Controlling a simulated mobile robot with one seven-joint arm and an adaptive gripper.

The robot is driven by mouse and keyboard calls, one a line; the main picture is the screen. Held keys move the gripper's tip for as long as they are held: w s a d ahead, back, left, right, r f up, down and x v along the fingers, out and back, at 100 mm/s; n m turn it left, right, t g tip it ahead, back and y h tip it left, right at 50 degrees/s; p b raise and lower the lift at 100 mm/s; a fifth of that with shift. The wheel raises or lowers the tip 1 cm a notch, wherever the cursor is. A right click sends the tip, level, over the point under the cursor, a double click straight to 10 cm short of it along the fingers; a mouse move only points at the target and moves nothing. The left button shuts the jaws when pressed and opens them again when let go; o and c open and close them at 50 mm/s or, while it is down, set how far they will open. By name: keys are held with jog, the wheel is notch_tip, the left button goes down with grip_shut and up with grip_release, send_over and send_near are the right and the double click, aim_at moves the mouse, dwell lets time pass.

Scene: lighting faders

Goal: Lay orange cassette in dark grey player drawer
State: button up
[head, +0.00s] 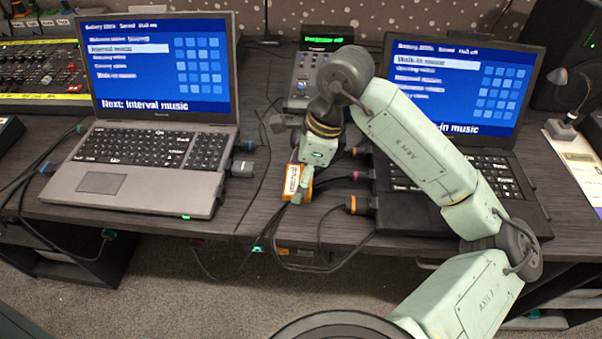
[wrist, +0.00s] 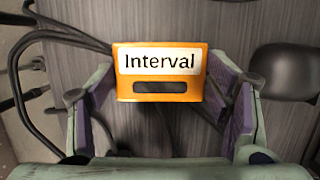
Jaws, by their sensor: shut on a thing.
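The orange cassette (head: 299,184) is in my gripper (head: 305,172), over the front part of the desk between the two laptops. In the wrist view the orange cassette (wrist: 160,88) sits between the two fingers, with a white label reading "Interval" and a dark window below it. My gripper (wrist: 160,75) is shut on its left and right sides. I cannot make out a dark grey player drawer for certain in either view. My arm covers part of the desk.
A silver laptop (head: 160,125) stands at left and a black laptop (head: 455,150) at right. A grey device (head: 300,92) with a green display stands behind. Cables (head: 335,179) with plugs cross the desk near the cassette. A mixer (head: 40,65) is at far left.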

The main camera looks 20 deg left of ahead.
jog(key=o, duration=1.1)
jog(key=shift+o, duration=0.2)
jog(key=shift+r, duration=0.1)
